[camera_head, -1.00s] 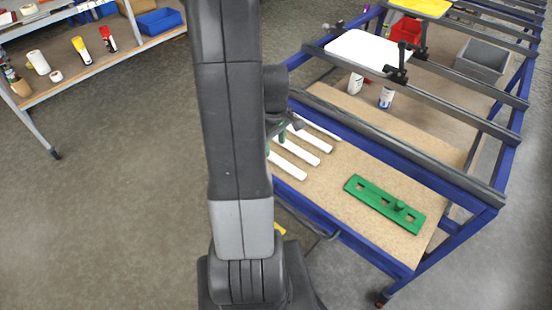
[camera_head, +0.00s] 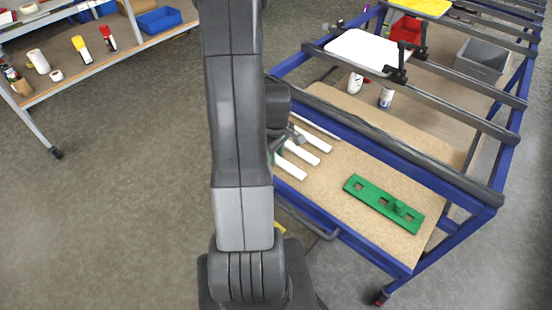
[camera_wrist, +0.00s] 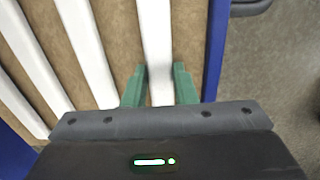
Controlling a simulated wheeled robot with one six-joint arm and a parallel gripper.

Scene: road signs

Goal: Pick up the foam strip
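In the wrist view, several long white foam strips lie side by side on the brown board; the rightmost foam strip (camera_wrist: 155,40) runs between the two green fingers of my gripper (camera_wrist: 159,85). The fingers stand close along both sides of this strip, and I cannot tell whether they press on it. The strip still lines up with the other strips (camera_wrist: 87,50) to its left. In the head view, the strips (camera_head: 290,170) show just right of my arm, which hides part of them and most of my gripper.
The board (camera_head: 340,200) sits in a blue-framed cart (camera_head: 355,241). A green plate with square holes (camera_head: 372,200) lies on it to the right. A white panel (camera_head: 365,50), bottles (camera_head: 386,97) and a grey bin (camera_head: 481,58) are farther back. Open floor lies left.

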